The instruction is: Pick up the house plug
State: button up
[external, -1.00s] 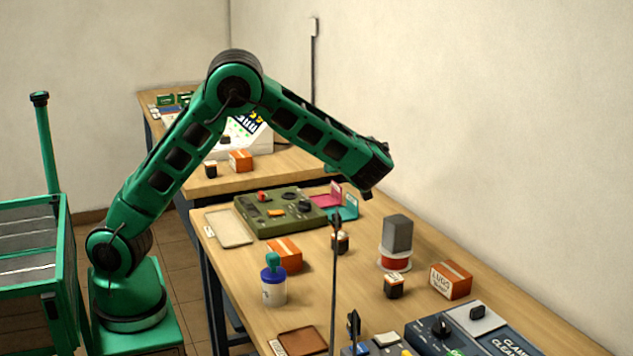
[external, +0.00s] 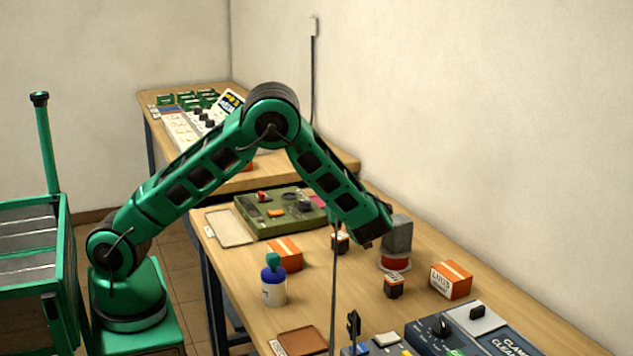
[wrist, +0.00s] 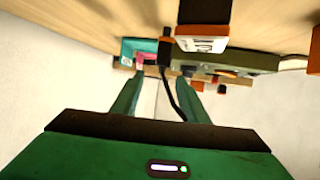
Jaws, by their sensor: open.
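No part is clearly labelled as the house plug. A black plug-like piece (wrist: 165,52) on a black cable shows in the wrist view, between my fingertips in the picture; I cannot tell its distance. In the external view a thin black upright line (external: 334,290) crosses the table; I cannot tell whether it is the same cable. In the external view my gripper (external: 367,245) is at the arm's low end, near a grey block (external: 398,232) on a red and white base.
Small orange-and-black boxes (external: 394,285) and larger orange boxes (external: 451,279) stand around the table. A green panel (external: 285,210) lies behind and a blue-topped bottle (external: 273,288) in front.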

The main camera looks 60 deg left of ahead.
aim_at(337, 224)
notch_tip(337, 224, down, 3)
jog(key=shift+a+r, duration=0.1)
jog(key=shift+r, duration=0.05)
jog(key=x, duration=0.2)
jog(key=shift+w+a, duration=0.1)
jog(key=shift+a, duration=0.25)
grip_shut()
jog(key=shift+r, duration=0.15)
